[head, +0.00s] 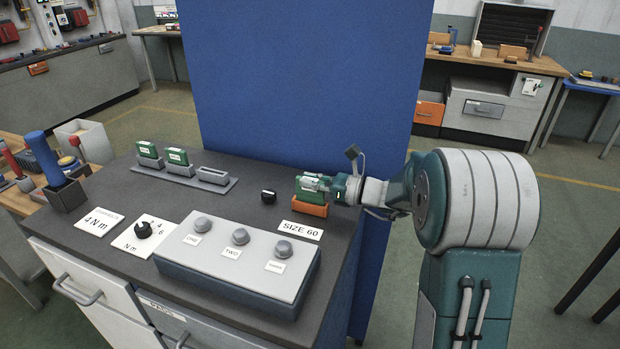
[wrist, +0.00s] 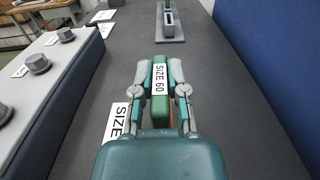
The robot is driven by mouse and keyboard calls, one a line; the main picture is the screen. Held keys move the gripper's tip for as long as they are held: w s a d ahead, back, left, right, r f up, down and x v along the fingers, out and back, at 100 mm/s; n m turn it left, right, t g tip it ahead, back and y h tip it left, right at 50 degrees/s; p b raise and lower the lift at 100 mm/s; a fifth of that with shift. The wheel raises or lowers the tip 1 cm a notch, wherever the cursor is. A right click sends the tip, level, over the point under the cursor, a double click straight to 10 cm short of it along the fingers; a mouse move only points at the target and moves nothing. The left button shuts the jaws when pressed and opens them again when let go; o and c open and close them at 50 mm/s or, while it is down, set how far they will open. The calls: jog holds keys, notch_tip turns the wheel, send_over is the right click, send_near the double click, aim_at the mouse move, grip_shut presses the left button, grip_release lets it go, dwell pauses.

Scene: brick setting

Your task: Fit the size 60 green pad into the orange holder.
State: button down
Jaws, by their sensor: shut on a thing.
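The green pad (head: 309,184), its top label reading SIZE 60, is upright between my gripper's fingers. In the wrist view the pad (wrist: 160,108) is clasped from both sides. My gripper (head: 322,183) is shut on it, reaching in from the right in the head view; it also shows in the wrist view (wrist: 161,70). The orange holder (head: 309,209) is directly below the pad, and the pad's lower edge meets or overlaps its top. I cannot tell how deep the pad sits. Only a sliver of the holder shows in the wrist view.
A grey rack (head: 188,176) at the back left has two green pads and one empty slot. A SIZE 60 card (head: 300,231) lies in front of the holder. A blue panel (head: 300,80) rises behind.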

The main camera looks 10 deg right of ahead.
jog(key=shift+f, duration=0.9)
jog(key=c, duration=0.6)
grip_release()
jog(key=v, duration=1.2)
jog(key=shift+f, duration=0.1)
jog(key=shift+w, duration=0.1)
